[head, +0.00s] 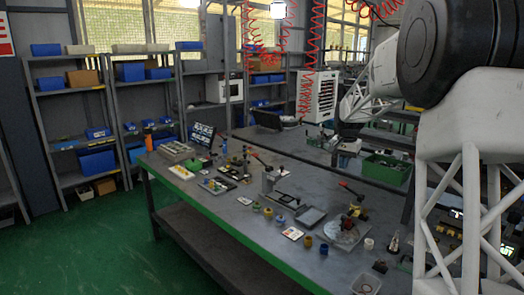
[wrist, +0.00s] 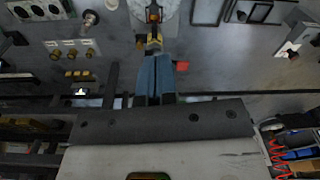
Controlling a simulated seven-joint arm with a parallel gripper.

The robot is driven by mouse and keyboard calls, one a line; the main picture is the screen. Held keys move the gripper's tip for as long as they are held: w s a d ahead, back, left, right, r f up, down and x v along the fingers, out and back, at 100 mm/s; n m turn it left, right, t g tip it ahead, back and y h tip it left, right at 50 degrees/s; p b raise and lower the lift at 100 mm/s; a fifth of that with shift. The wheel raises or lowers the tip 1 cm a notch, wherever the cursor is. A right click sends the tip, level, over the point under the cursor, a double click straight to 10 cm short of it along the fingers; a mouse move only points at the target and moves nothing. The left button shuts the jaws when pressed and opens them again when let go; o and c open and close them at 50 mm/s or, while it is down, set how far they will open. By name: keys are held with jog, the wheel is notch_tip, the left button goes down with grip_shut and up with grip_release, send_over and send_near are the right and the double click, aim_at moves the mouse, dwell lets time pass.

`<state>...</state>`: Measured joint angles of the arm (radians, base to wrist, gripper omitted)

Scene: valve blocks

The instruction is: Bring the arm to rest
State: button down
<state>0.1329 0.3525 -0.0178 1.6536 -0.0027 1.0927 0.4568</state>
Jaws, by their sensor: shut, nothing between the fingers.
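My gripper (wrist: 153,60) shows in the wrist view as two blue-grey fingers side by side, shut with nothing between them. In the head view my white arm (head: 368,92) comes in from the right, and its far end hangs above the back part of the workbench (head: 300,170). The fingertips are too small to make out there. In the wrist view a small brass and dark fitting (wrist: 153,38) appears just beyond the fingertips. I cannot tell how far below them it is, and no contact is visible.
The bench holds a red-handled valve on a round plate (head: 343,232), several small coloured cups, trays and an open case (head: 202,134). A green crate (head: 386,168) stands behind. Red coiled hoses (head: 315,60) hang overhead. Shelves with blue bins line the left wall.

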jog(key=s+a+r+n+t, duration=0.1)
jog(key=s+a+r+n, duration=0.2)
jog(key=s, duration=1.2)
jog(key=s+a+r, duration=0.3)
jog(key=s+a, duration=0.2)
jog(key=s, duration=1)
jog(key=s+a+f+n, duration=0.1)
jog(key=s+f, duration=0.3)
jog(key=s, duration=0.9)
jog(key=s+a+f+n, duration=0.2)
jog(key=s+f, duration=0.2)
jog(key=s, duration=1)
jog(key=shift+n+t, duration=0.3)
jog(key=shift+t, duration=0.1)
jog(key=shift+a, duration=0.1)
